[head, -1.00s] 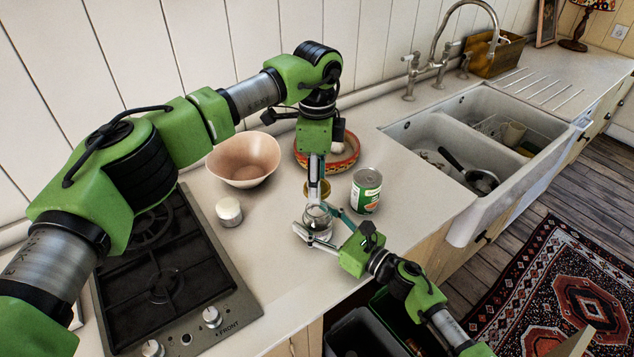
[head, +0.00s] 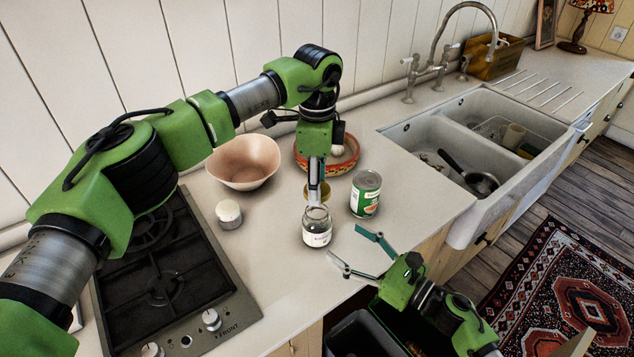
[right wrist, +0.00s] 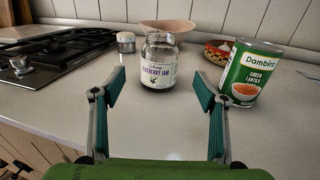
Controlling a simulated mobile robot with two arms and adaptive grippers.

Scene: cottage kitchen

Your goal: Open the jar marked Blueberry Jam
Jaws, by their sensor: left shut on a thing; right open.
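The glass jar marked Blueberry Jam (head: 317,229) stands upright on the counter, with dark contents and a white label. Its label is readable in the right wrist view (right wrist: 158,70), where its glass rim shows no lid. My left gripper (head: 317,194) points down above the jar and is shut on a gold-coloured lid (head: 325,190), which is partly hidden by the fingers. My right gripper (head: 354,251) is open and empty, in front of the jar and apart from it. Its spread fingers also show in the right wrist view (right wrist: 160,90), with the jar beyond them.
A green lentil can (head: 366,194) stands right of the jar. A small white-lidded jar (head: 229,214) and a pinkish bowl (head: 243,162) are to the left and behind. A patterned dish (head: 345,160) is behind. The hob (head: 165,270) lies left, the sink (head: 440,140) right.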

